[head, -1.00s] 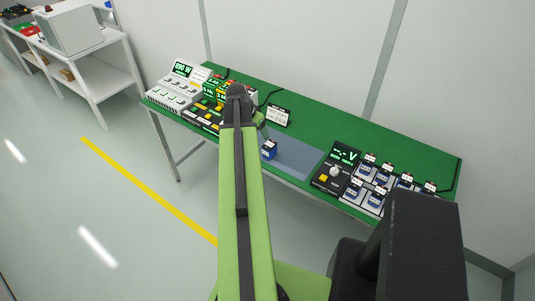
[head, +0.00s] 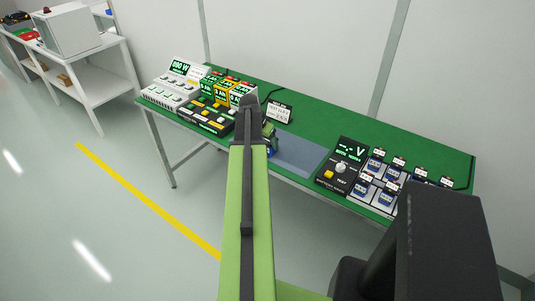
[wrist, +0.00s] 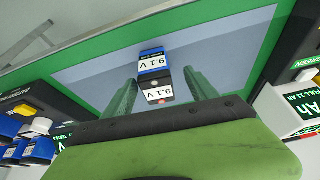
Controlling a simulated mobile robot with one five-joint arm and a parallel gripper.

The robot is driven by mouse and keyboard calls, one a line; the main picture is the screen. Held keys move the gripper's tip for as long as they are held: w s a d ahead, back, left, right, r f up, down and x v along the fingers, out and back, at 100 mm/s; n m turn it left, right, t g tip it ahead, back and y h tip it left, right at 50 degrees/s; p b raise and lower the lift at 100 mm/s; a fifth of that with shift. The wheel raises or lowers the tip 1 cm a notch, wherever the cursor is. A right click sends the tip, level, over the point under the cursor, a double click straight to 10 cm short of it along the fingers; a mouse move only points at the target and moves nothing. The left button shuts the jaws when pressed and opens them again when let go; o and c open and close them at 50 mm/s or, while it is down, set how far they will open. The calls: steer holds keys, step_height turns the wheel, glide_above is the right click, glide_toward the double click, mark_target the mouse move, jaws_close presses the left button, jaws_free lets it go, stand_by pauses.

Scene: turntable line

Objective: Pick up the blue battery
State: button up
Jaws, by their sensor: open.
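The blue battery (wrist: 154,66) stands on the grey-blue mat (wrist: 95,68) on the green bench. My gripper (wrist: 162,80) is open, with one green finger on each side of the battery's near part. The battery's far part reaches beyond the fingertips. I see a gap on both sides and no contact. In the head view my gripper (head: 269,135) hides most of the battery, and only a small blue patch (head: 270,152) shows below it.
A black tester (head: 342,167) with a knob and several blue batteries (head: 390,172) in a rack stand to the right. Yellow-and-green boxes (head: 222,90) and a control panel (head: 207,118) stand to the left. A small sign (head: 279,111) stands behind. The mat is otherwise clear.

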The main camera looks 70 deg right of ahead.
steer(key=b+x, duration=0.2)
steer(key=x, duration=0.1)
steer(key=shift+s+d+f, duration=0.1)
steer(key=shift+d+f, duration=0.1)
steer(key=shift+f, duration=0.15)
steer(key=shift+r, duration=0.15)
jaws_close()
